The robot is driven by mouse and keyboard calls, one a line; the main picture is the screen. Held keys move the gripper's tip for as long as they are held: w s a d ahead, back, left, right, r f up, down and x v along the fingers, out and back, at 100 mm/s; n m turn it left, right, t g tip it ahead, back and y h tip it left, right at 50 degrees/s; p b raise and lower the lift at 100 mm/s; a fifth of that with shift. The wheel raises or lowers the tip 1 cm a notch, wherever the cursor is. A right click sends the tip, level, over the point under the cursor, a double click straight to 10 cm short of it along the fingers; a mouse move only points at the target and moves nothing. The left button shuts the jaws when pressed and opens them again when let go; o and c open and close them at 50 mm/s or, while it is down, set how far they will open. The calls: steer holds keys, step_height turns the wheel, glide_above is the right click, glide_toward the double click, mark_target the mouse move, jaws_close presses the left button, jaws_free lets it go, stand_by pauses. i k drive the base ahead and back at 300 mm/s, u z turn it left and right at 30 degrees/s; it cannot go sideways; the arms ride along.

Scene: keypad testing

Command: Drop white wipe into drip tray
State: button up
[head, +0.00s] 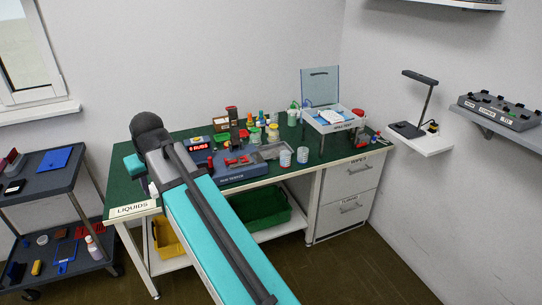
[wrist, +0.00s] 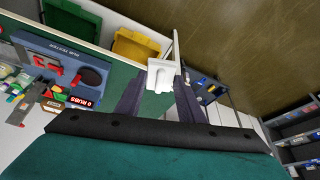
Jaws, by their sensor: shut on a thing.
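The white wipe (wrist: 161,75) shows in the wrist view as a small folded white piece between my fingertips. My gripper (wrist: 160,92) is shut on it, near the table's end by the LIQUIDS sign. In the head view a small white patch (head: 153,188) beside my arm may be the wipe; my arm hides most of the gripper there.
The blue-grey rub tester (head: 238,175) and several jars and bottles crowd the green table (head: 185,143). A white spill-test box (head: 330,122) with a raised clear lid stands at the right. A dark cart (head: 40,185) stands at left.

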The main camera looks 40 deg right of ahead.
mark_target(274, 152)
steer(key=z, duration=0.05)
steer(key=i, duration=1)
steer(key=u, duration=0.05)
